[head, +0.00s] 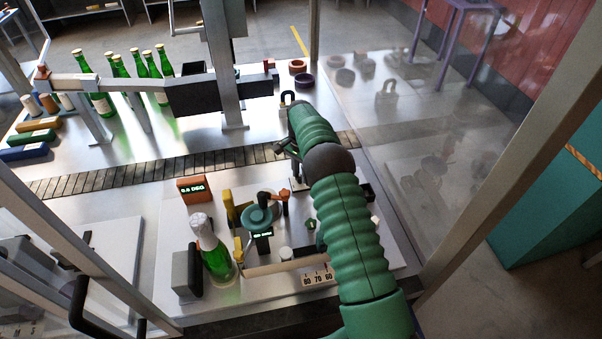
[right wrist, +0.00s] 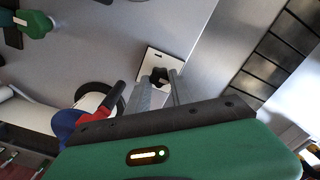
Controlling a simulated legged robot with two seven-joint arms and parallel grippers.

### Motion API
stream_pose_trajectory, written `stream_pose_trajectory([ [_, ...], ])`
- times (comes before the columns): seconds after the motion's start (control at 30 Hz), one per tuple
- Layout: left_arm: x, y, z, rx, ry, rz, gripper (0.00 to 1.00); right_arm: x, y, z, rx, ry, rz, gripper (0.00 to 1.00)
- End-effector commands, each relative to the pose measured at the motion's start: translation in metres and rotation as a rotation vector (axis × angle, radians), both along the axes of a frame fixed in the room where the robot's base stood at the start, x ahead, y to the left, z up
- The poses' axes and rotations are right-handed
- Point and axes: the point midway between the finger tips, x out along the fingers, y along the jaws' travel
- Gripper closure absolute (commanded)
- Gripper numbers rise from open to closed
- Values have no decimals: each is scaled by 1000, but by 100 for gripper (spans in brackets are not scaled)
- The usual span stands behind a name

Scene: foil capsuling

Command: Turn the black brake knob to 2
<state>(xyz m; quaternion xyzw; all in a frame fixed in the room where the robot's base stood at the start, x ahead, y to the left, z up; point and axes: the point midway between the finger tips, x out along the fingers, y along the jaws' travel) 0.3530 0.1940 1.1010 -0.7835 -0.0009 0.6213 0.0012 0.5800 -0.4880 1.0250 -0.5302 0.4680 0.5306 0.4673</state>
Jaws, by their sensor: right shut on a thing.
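The black brake knob (right wrist: 158,75) sits on a small white plate (right wrist: 152,62) in the right wrist view. My right gripper (right wrist: 163,88) has its two fingers on either side of the knob and is shut on it. In the head view my right gripper (head: 291,152) is at the back of the machine plate, close to the conveyor, with the green arm bent over it. The knob is hidden there, and its number marks are too small to read. My left gripper is not in view.
A foil-topped green bottle (head: 214,252) stands front left of the teal capping unit (head: 258,217). An orange display (head: 191,189) reads about 0.0 DEG. A slatted conveyor (head: 170,168) runs behind. Several green bottles (head: 155,75) stand further back. A clear panel and frame bound the right side.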

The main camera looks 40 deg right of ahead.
Motion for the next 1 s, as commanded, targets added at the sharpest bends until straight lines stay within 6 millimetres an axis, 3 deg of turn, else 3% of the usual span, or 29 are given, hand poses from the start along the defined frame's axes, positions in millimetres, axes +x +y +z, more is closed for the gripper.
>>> stream_pose_trajectory([
  [0.33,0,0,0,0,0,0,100,0,5,-3,11,5,1,100],
  [0.37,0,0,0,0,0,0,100,0,6,-3,11,5,1,70],
  [0.5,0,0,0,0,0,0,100,0,4,-2,9,3,1,52],
  [0.83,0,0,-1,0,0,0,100,0,0,1,4,0,0,52],
  [1.0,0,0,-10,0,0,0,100,2,0,27,1,-4,0,52],
])
